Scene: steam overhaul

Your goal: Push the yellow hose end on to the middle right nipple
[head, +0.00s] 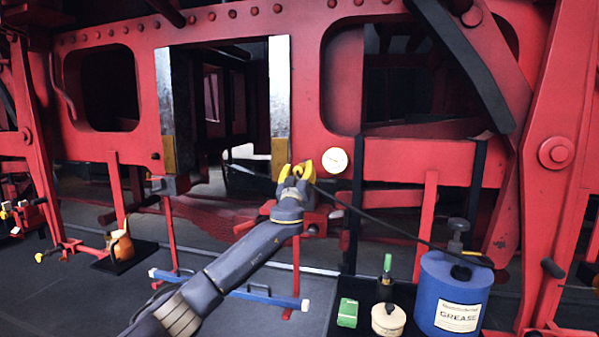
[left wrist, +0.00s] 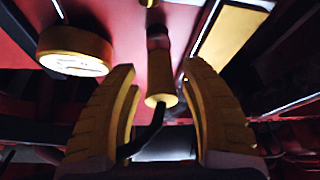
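The yellow hose end (left wrist: 161,84) is in the middle of the left wrist view, between my left gripper's fingers. Its black hose (left wrist: 148,139) curves down from it. The hose end lines up with a dark, reddish nipple (left wrist: 157,42) and appears to meet it; how far it is pushed on I cannot tell. My left gripper (left wrist: 163,100) has its yellow fingers apart, one on each side of the hose end, with gaps showing. In the head view the left gripper (head: 303,171) is at the red frame, left of the white gauge (head: 334,160). My right gripper is not in view.
The hose runs right to a blue grease drum (head: 453,292). Beside it stand a green-topped bottle (head: 387,263), a green box (head: 347,312) and a pale tin (head: 388,320). A brass-coloured block (head: 279,158) is just left of the gripper. Red stands and a blue bar (head: 262,297) are below.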

